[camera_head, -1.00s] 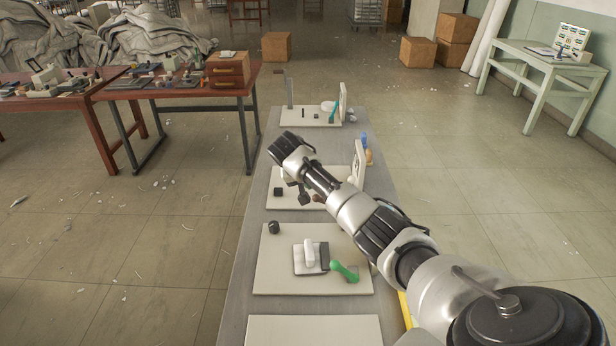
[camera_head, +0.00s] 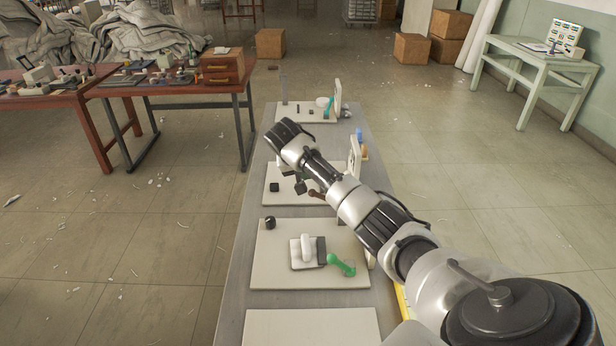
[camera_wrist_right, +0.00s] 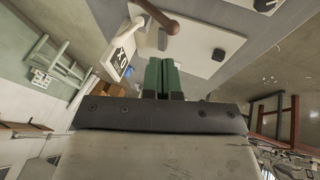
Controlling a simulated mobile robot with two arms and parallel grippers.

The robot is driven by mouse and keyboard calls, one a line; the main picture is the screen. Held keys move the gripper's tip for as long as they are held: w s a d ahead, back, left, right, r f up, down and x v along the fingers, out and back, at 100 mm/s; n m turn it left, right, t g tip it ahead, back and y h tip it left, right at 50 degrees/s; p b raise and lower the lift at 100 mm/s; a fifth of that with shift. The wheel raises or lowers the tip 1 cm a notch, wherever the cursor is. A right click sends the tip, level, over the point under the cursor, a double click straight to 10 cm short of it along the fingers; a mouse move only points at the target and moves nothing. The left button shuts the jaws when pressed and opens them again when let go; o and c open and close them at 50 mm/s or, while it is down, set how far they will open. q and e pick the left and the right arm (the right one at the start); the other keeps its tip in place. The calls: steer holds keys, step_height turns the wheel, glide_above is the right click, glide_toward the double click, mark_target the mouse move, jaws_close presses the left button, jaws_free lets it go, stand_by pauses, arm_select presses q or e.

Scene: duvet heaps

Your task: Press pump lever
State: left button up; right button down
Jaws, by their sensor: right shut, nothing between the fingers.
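A brown lever with a rounded end (camera_wrist_right: 170,25) stands on the middle pale board (camera_head: 285,199); it is partly covered by my right arm in the head view (camera_head: 315,194). I cannot tell for certain that it is the pump lever. A green handle (camera_head: 341,265) lies beside a white block (camera_head: 306,249) on the nearer board. My right gripper (camera_wrist_right: 164,62) has its green fingers together and empty. In the wrist view they appear over the middle board, near the lever; contact cannot be told. The fingers are hidden in the head view. My left gripper is out of view.
Another fitted board (camera_head: 308,113) lies farther along the grey table (camera_head: 240,270). A cluttered brown table (camera_head: 190,88) stands left. Floor on both sides is mostly open.

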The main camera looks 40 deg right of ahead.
steer(key=s+d+r+m+t+y, duration=0.1)
steer(key=s+d+r+t+y, duration=0.2)
steer(key=s+d, duration=0.1)
steer(key=shift+s+d+r+y+b, duration=0.15)
steer(key=shift+s+d+y+b, duration=0.2)
steer(key=shift+d, duration=0.35)
steer(key=shift+w, duration=0.1)
steer(key=p, duration=0.2)
glide_above(318, 197)
step_height(318, 197, down, 12)
steer(key=r, duration=0.1)
steer(key=shift+f, duration=0.8)
steer(key=shift+b, duration=0.3)
